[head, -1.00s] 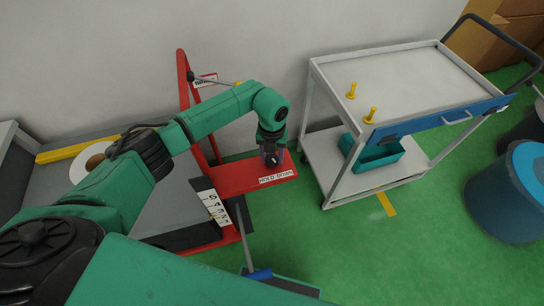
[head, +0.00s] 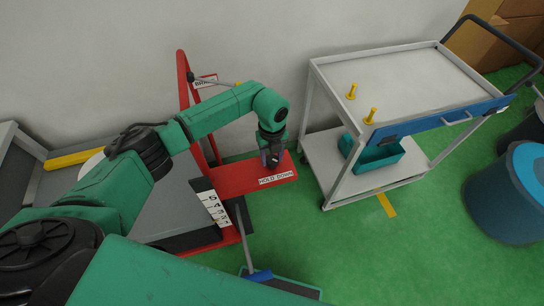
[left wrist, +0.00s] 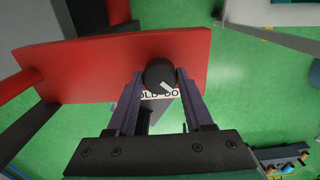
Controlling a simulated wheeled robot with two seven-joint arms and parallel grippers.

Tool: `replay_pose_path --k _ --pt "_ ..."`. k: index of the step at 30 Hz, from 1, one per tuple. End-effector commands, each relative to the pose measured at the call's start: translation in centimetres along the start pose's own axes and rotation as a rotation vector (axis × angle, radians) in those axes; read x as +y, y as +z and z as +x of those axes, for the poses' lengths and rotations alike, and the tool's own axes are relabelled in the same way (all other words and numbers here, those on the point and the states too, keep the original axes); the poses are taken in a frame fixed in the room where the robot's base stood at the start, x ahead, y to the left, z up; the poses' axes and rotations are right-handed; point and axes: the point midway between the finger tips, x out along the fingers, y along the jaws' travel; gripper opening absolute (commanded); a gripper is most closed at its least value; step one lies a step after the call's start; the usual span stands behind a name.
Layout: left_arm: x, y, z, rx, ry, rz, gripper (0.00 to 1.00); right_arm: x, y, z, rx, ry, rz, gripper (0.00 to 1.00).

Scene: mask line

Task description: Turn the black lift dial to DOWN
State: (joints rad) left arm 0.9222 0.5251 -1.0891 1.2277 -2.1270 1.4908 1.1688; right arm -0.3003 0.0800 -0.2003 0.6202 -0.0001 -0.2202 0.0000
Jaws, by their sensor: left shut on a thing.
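The black lift dial (left wrist: 160,72) sits on the flat red plate (left wrist: 95,60) in the left wrist view, with a white pointer mark slanting to the lower right. My left gripper (left wrist: 160,80) is shut on it, one finger on each side. The plate's white label (left wrist: 158,95) is partly covered there. In the head view the label (head: 276,178) reads HOLD DOWN, and my left gripper (head: 271,160) is at the plate (head: 235,180) just behind it. The dial is largely hidden there by the gripper. My right gripper is not in view.
A red post (head: 183,85) rises behind the plate. A white number scale (head: 213,207) stands left of it. A white cart (head: 405,82) with yellow pegs and a teal bin (head: 374,154) is to the right. A blue barrel (head: 510,195) stands far right. Green floor lies between.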

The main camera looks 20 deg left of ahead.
Motion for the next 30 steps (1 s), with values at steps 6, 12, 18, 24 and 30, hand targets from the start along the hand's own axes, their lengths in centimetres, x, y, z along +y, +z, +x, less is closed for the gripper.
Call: replay_pose_path --k 6,12,18,24,30 --pt "-0.1 0.3 -0.3 -0.006 -0.007 -0.003 0.0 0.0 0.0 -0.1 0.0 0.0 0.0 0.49" --pt "-0.1 0.2 -0.2 -0.004 -0.005 -0.001 0.81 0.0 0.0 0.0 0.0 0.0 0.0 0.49" --pt "-0.1 0.1 -0.1 -0.002 -0.003 0.0 0.81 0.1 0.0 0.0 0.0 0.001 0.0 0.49" --pt "-0.1 0.2 -2.1 -0.005 -0.006 0.001 0.81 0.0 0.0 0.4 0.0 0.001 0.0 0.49" --pt "-0.1 0.2 -7.8 -0.008 -0.007 0.001 0.81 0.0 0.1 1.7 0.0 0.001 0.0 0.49"
